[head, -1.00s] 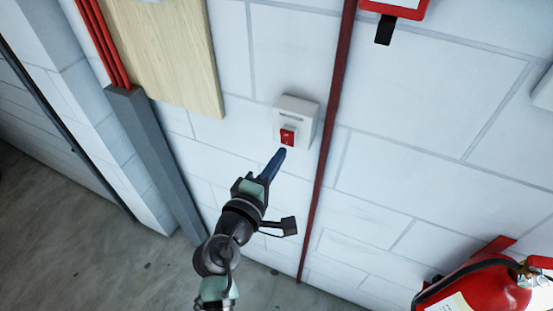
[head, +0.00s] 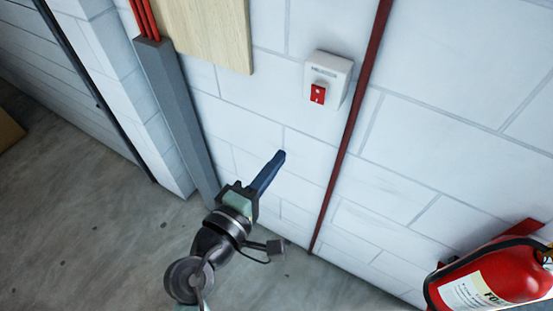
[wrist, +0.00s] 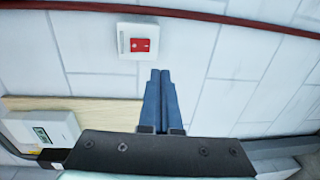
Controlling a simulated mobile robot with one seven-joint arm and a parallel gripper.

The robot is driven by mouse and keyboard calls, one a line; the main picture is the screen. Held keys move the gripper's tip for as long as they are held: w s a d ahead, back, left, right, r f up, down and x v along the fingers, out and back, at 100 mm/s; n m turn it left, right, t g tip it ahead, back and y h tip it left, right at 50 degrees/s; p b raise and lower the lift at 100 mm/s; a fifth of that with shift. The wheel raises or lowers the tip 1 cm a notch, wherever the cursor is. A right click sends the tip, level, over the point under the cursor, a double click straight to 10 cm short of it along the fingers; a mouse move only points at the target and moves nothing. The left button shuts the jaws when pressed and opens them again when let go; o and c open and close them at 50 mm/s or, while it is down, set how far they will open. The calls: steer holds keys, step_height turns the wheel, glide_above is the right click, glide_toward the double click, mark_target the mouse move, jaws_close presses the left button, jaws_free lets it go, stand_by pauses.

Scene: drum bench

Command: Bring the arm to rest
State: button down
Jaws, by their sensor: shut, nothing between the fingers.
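My gripper (head: 279,156) is in the middle of the head view, its blue fingers together and empty. The gripper is apart from the switch.
A red fire extinguisher (head: 492,275) is at the lower right. A dark red pipe (head: 352,120) runs down the wall. A grey conduit (head: 178,115) and a wooden board (head: 212,32) are at left. A white box with a display (wrist: 40,132) shows in the wrist view. Concrete floor is open at lower left.

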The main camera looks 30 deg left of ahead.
steer(key=shift+s, duration=0.1)
steer(key=w+d+r+m+t, duration=0.1)
steer(key=w+d+r+m, duration=0.2)
steer(key=r, duration=0.5)
steer(key=w+d+r+m+t, duration=0.2)
steer(key=d+r+m, duration=0.15)
steer(key=r, duration=0.45)
steer(key=w+d+r+m+t, duration=0.1)
steer(key=w+d+r+m, duration=0.1)
steer(key=r+m, duration=0.45)
steer(key=s+d+r+m+t, duration=0.1)
steer(key=s+d+r+t, duration=0.1)
steer(key=r, duration=0.6)
steer(key=s+d+r+m+t, duration=0.2)
steer(key=s+d+r, duration=0.1)
steer(key=r, duration=0.5)
steer(key=s+d+r+m+t, duration=0.1)
steer(key=s+d+r+t, duration=0.1)
steer(key=s+r, duration=0.3)
step_height(320, 180, up, 3)
steer(key=shift+d+r+m+y, duration=0.2)
steer(key=shift+d+m+y, duration=0.1)
steer(key=shift+d, duration=0.05)
